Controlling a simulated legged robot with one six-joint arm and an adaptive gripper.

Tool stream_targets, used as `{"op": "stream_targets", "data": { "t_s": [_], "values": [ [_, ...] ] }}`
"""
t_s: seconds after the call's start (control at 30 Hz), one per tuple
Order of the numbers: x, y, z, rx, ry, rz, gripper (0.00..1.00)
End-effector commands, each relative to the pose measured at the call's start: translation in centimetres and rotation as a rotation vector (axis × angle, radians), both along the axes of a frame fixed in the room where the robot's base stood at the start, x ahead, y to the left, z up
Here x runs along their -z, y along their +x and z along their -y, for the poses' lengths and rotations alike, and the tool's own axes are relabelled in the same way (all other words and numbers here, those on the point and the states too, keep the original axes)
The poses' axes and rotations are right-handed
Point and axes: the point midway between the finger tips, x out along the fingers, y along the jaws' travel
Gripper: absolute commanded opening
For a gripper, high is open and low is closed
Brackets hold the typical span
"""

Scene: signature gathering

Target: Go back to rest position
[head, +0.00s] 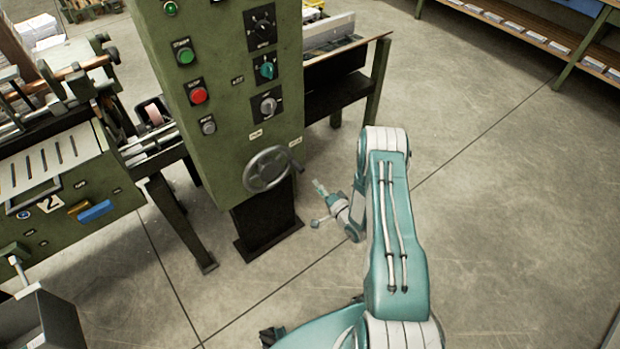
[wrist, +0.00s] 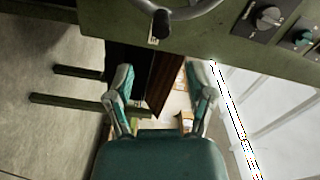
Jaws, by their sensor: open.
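My gripper (head: 317,205) is in the middle of the head view, at the end of my teal arm. It is in front of the green machine (head: 235,122), a little right of and below its handwheel (head: 267,169). In the wrist view my gripper (wrist: 158,85) shows two teal fingers spread wide apart with nothing held between them. The handwheel's rim and handle also show at the top of the wrist view (wrist: 161,22), apart from the fingers.
The machine's panel carries a green button (head: 186,56), a red button (head: 199,95) and dark knobs. A conveyor-like bench (head: 345,82) stands behind on the right. A long shelf (head: 525,38) lines the back right. The concrete floor (head: 500,190) on the right is clear.

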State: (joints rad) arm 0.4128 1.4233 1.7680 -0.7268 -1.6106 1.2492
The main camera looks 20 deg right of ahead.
Motion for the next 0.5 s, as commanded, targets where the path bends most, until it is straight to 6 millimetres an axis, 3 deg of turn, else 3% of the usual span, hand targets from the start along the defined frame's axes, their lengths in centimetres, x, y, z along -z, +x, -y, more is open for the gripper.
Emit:
{"op": "stream_targets", "data": {
  "t_s": [0.13, 0.5],
  "values": [
    [0.0, -0.83, 0.26, 0.001, 0.001, -0.001, 0.69],
    [0.0, -0.86, 0.26, 0.0, 0.0, 0.0, 0.69]
  ]
}}
